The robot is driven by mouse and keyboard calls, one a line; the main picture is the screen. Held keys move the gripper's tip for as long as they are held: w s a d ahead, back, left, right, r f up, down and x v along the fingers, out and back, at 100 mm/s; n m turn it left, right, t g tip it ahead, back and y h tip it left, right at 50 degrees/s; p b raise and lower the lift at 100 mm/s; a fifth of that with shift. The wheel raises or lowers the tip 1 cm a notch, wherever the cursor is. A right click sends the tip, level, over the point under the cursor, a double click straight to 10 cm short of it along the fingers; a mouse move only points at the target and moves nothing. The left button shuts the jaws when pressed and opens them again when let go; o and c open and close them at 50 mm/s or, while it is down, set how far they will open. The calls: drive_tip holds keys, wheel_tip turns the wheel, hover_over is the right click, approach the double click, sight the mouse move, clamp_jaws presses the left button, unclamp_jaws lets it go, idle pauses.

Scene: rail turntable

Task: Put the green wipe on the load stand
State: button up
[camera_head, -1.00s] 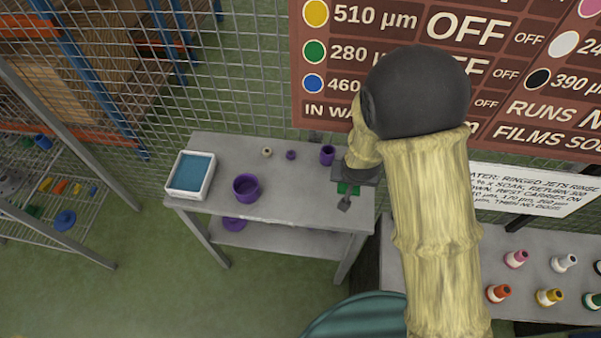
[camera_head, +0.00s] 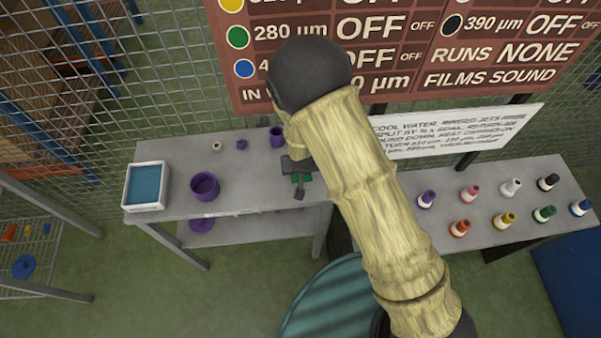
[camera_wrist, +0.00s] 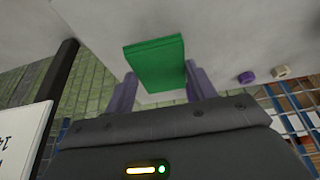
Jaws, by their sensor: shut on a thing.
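My gripper (camera_head: 299,186) is above the right end of a grey table (camera_head: 250,160) in the head view. It is shut on the green wipe (camera_wrist: 157,62), a flat green piece between the two fingers in the wrist view. Bits of the wipe's green (camera_head: 307,178) show beside my gripper in the head view. The wipe is over the pale table top in the wrist view; I cannot tell whether it touches it. No label marks which surface is the load stand.
On the table stand a white tray of blue liquid (camera_head: 162,187), a purple bowl (camera_head: 205,187), a purple cup (camera_head: 277,137) and two small rings. A second stand at right holds several coloured bottles (camera_head: 505,219). A mesh fence and large sign (camera_head: 440,50) are behind.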

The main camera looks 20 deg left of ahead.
drive_tip(key=shift+f+p, duration=0.45)
drive_tip(key=shift+f, duration=1.6)
drive_tip(key=shift+f, duration=0.2)
drive_tip(key=o, duration=0.9)
drive_tip(key=shift+w, duration=0.15)
drive_tip(key=shift+s+a+r, duration=0.1)
drive_tip(key=shift+s+r, duration=0.1)
drive_tip(key=shift+r, duration=0.1)
drive_tip(key=b+v, duration=0.1)
drive_tip(key=v, duration=1)
drive_tip(key=shift+s+r+b, duration=0.15)
drive_tip(key=shift+r+b, duration=0.15)
drive_tip(key=shift+r, duration=0.05)
